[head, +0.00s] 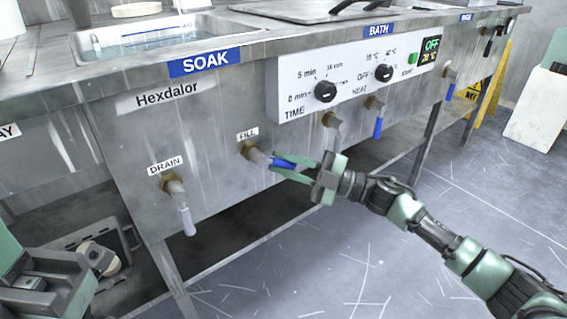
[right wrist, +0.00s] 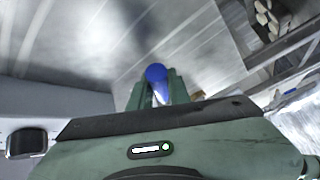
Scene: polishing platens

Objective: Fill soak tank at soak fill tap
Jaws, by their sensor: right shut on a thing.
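The soak tank (head: 82,46) is a steel basin in the counter above the blue SOAK label. Its inside looks pale blue, and I cannot tell the liquid level. Below it, the brass soak fill tap (head: 255,154) sticks out of the steel front under the FILL label. Its blue handle (head: 284,163) points right, roughly level. My right gripper (head: 292,170) is shut on this handle; in the right wrist view the blue handle (right wrist: 156,74) shows between the fingers. My left gripper (head: 45,285) is at the lower left, away from the taps; its jaws are unclear.
The drain tap (head: 173,184) is at the left, its pale handle hanging down. To the right are more taps and the bath control panel (head: 350,78) with knobs. A yellow floor sign (head: 490,85) stands at the far right. The floor in front is clear.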

